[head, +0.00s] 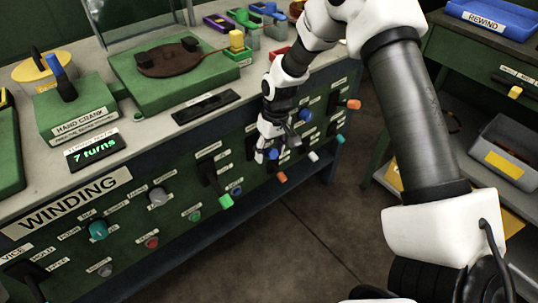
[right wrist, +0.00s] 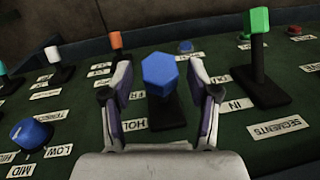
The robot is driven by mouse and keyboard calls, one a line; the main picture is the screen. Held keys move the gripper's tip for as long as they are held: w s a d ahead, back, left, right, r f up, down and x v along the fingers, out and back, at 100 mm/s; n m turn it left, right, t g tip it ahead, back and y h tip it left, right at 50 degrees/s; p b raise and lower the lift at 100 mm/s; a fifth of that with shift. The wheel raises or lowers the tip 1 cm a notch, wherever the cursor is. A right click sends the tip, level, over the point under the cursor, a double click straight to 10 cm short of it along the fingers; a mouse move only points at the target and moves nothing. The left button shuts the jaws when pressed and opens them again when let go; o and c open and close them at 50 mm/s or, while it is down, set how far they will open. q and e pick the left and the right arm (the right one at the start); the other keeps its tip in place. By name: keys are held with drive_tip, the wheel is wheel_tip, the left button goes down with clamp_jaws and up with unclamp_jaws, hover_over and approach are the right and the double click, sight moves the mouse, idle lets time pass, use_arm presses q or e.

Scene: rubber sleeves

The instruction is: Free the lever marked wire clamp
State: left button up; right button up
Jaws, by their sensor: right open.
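A lever with a blue six-sided handle (right wrist: 158,75) stands between the fingers of my right gripper (right wrist: 160,95) in the right wrist view. The labels by its base are partly hidden; I can read "HOL" and "FR", but not "wire clamp". My right gripper is open, with one finger on each side of the handle and dark gaps visible between. In the head view my right gripper (head: 266,154) is at the green front panel, and a bit of the blue handle (head: 272,154) shows there. My left gripper is not in view.
A green-handled lever (right wrist: 258,40) stands to the right in the wrist view. A blue knob (right wrist: 30,134), a white-handled lever (right wrist: 59,55) and an orange-handled lever (right wrist: 116,44) are to the left. The winding bench top (head: 150,135) is above the panel; floor lies in front.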

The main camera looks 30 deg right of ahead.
drive_tip(key=shift+a+f, duration=0.1)
drive_tip(key=shift+f, duration=0.25)
clamp_jaws()
